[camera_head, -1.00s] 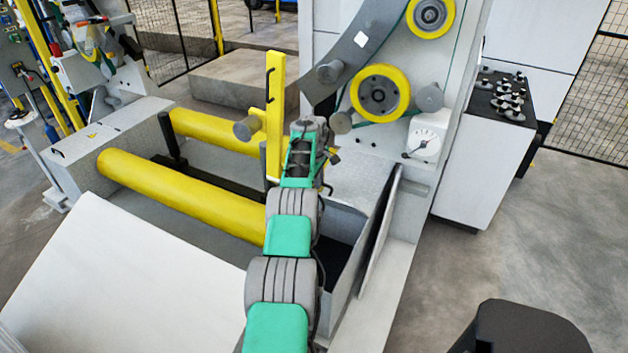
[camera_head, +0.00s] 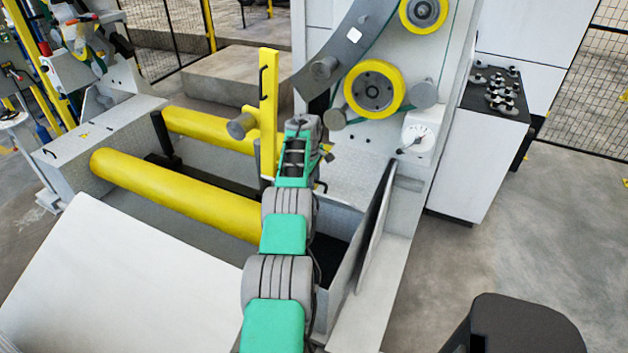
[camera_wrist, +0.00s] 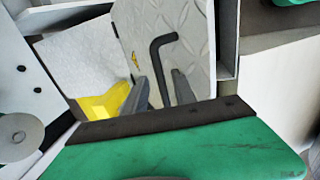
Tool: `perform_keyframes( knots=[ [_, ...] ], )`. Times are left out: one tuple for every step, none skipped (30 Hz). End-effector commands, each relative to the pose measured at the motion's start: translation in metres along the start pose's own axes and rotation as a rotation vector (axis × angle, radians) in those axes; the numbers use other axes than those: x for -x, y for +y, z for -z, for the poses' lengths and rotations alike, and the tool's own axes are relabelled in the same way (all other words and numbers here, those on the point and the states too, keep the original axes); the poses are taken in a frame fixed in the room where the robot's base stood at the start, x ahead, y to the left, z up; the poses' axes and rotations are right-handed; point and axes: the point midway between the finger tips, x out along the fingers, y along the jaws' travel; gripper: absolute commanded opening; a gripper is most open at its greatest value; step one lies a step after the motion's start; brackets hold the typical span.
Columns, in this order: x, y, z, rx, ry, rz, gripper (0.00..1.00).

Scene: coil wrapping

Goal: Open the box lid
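The lid (camera_wrist: 190,62) is a grey diamond-plate panel with a bent black handle (camera_wrist: 154,58) and a small yellow warning mark, seen in the wrist view. My gripper (camera_wrist: 159,77) has its two dark fingers apart, one on each side of the handle's shaft. The handle's lower end is close to them; I cannot tell whether they touch it. My gripper's green body covers the bottom of the wrist view. In the head view, my arm hides the fingers and most of the lid area. I cannot tell how far the lid is raised.
Two yellow rollers (camera_head: 172,192) lie left of my arm. A yellow post (camera_head: 268,100) stands close beside it. A machine with yellow wheels (camera_head: 374,88) and a gauge (camera_head: 417,139) rises behind. A tilted panel (camera_head: 376,235) stands right of my arm. Open floor lies further right.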

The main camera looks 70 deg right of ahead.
Motion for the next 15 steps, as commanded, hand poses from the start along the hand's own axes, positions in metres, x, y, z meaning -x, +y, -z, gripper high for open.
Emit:
perform_keyframes(
  knots=[
    [0.002, 0.001, 0.0, -0.001, 0.001, -0.001, 0.32],
    [0.004, 0.001, 0.0, -0.001, 0.001, -0.002, 0.32],
    [0.009, 0.002, 0.0, -0.001, 0.001, -0.003, 0.32],
    [0.013, 0.002, 0.0, -0.001, 0.002, -0.004, 0.32],
    [0.018, 0.002, 0.0, -0.001, 0.001, -0.004, 0.32],
    [0.025, 0.002, 0.0, -0.001, 0.002, -0.004, 0.32],
    [0.03, 0.001, 0.0, -0.001, 0.001, -0.003, 0.32],
    [0.038, 0.002, 0.0, -0.001, 0.002, -0.005, 0.32],
    [0.046, 0.002, 0.0, -0.001, 0.001, -0.004, 0.32],
    [0.052, 0.002, 0.0, -0.001, 0.001, -0.003, 0.32],
    [0.058, 0.001, 0.0, -0.001, 0.001, -0.003, 0.32],
    [0.064, 0.001, 0.0, -0.001, 0.0, -0.001, 0.32],
    [0.068, 0.001, 0.0, 0.0, 0.0, 0.0, 0.32],
    [0.071, 0.001, 0.0, -0.001, 0.0, 0.0, 0.32],
    [0.074, 0.001, -0.001, -0.001, 0.0, 0.0, 0.32]
  ],
)
